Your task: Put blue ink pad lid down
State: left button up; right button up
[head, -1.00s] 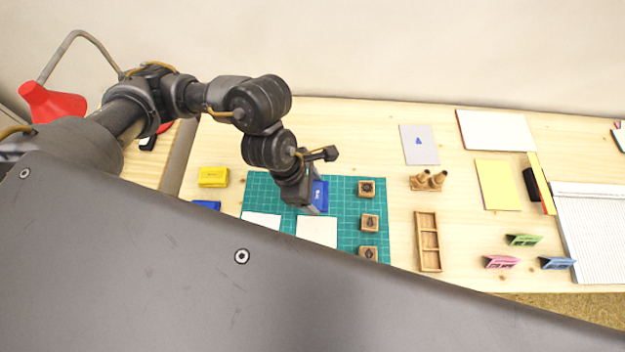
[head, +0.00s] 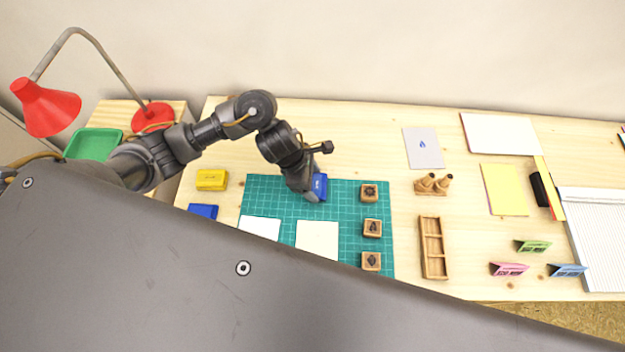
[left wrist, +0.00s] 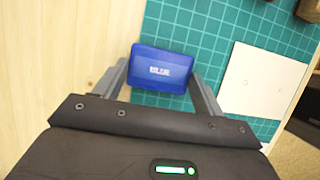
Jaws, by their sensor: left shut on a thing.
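The blue ink pad lid (head: 320,187) is in my left gripper (head: 313,192), over the upper middle of the green cutting mat (head: 345,190). In the left wrist view the lid (left wrist: 161,69) shows its top with white "BLUE" lettering, between the two fingers of the left gripper (left wrist: 160,82). I cannot tell whether the lid touches the mat. A blue pad (head: 203,212) lies on the table left of the mat, partly hidden behind my body. My right gripper is not in view.
A yellow ink pad (head: 212,180) lies left of the mat. Wooden stamps (head: 369,193) line the mat's right side, and white cards (head: 317,240) lie on its lower part. A wooden tray (head: 432,247) stands to the right. Bare table lies above the mat.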

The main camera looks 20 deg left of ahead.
pick_arm(q)
jog(key=shift+f, duration=0.1)
jog(key=o, duration=0.9)
jog(key=shift+o, duration=0.2)
jog(key=p+v, duration=0.1)
jog(key=v, duration=1.1)
jog(key=shift+s+a, duration=0.1)
